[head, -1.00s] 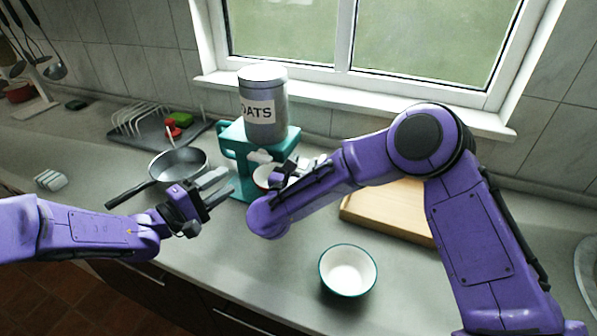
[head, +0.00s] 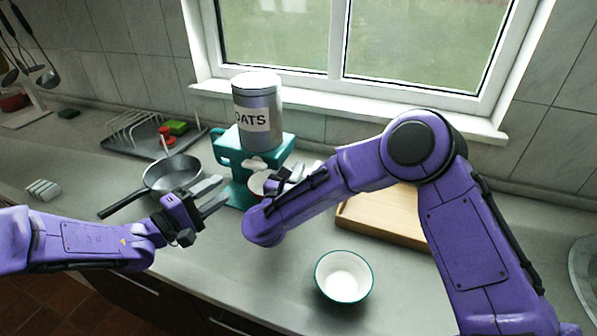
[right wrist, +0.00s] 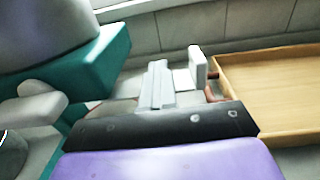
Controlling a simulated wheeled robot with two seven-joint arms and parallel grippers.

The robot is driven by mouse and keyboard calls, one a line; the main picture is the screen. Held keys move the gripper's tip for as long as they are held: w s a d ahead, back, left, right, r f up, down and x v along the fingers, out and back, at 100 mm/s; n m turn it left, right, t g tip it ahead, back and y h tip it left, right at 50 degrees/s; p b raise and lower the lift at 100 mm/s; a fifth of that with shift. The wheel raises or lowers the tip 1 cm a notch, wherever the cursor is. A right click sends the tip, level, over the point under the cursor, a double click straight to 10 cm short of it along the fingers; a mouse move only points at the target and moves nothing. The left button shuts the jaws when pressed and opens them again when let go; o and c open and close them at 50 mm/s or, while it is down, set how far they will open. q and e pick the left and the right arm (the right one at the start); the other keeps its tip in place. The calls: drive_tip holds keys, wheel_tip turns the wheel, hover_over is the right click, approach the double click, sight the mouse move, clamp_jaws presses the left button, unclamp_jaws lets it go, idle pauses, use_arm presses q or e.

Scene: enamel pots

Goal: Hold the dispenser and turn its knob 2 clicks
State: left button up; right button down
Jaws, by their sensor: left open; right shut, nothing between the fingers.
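The dispenser is a grey canister (head: 258,118) with a white lid and an OATS label, standing on a teal stand (head: 284,150). A pale knob (head: 250,164) shows on the stand's front; a pale rounded part, probably this knob, is at the left of the right wrist view (right wrist: 40,104). My left gripper (head: 220,191) is open and empty, just left of and in front of the stand, apparently apart from it. My right gripper (head: 294,172) is shut and empty at the stand's right side. Its fingers (right wrist: 157,86) point past the stand; my right forearm hides part of the base.
A bowl (head: 257,183) sits at the stand's foot, partly hidden. A white bowl with a teal rim (head: 343,277) stands in front. A pan (head: 173,174) is left, a dish rack (head: 133,132) behind it. A wooden board (head: 378,222) lies right, partly behind my right arm.

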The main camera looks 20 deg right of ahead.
idle(0.8)
drive_tip(key=c, duration=1.4)
unclamp_jaws()
drive_tip(key=b+v, duration=0.3)
drive_tip(key=v, duration=0.7)
drive_tip(key=shift+s+a, duration=0.2)
